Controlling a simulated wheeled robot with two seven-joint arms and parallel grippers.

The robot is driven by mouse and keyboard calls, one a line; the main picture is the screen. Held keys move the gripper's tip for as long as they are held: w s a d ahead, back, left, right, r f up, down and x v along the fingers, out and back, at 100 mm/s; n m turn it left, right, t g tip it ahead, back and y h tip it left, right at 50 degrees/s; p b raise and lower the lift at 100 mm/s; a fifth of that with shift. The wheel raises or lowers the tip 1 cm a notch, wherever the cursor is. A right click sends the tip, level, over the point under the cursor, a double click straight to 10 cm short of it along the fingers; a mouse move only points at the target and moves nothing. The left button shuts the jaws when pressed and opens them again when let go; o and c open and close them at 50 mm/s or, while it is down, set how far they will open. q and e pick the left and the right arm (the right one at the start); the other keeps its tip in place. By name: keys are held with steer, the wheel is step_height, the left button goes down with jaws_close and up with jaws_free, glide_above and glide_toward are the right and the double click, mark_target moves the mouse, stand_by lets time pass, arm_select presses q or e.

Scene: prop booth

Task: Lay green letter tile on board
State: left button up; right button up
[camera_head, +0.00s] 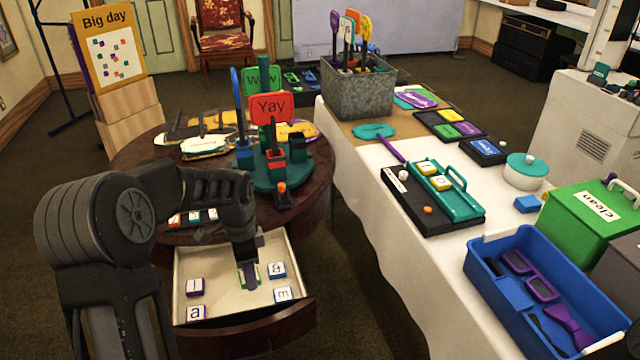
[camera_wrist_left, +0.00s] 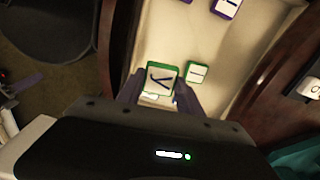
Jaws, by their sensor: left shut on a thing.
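My left gripper (camera_head: 250,281) reaches down into the open drawer and is shut on a green-edged letter tile (camera_head: 247,270). In the left wrist view the tile (camera_wrist_left: 161,77) sits between the two fingers, its dark letter turned sideways. A second green-edged tile (camera_wrist_left: 198,73) lies just right of the fingers there, apart from the held one. A black board (camera_head: 420,206) on the white-covered table carries a teal rack (camera_head: 459,206) with yellow letter tiles (camera_head: 434,175). Which board the task names is not clear. My right gripper does not show.
The drawer (camera_head: 215,268) holds several purple- and blue-edged tiles. Its dark front (camera_head: 262,333) and the round table (camera_head: 315,185) edge surround the gripper. A teal stand (camera_head: 270,178) with signs rises behind. A blue bin (camera_head: 480,268) stands at lower right.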

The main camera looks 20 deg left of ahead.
arm_select(q)
steer(key=n, duration=0.4)
steer(key=shift+s+r+n, duration=0.15)
steer(key=shift+n, duration=0.25)
steer(key=w+d+r+n+p, duration=0.2)
steer(key=d+r, duration=0.3)
steer(key=d, duration=0.3)
steer(key=w+d+r+n+p, duration=0.2)
steer(key=d+r+n+p, duration=0.1)
steer(key=d, duration=0.6)
step_height(320, 180, up, 3)
steer(key=shift+w+d+f+p, duration=0.1)
steer(key=shift+w+d+p, duration=0.15)
steer(key=shift+p, duration=0.65)
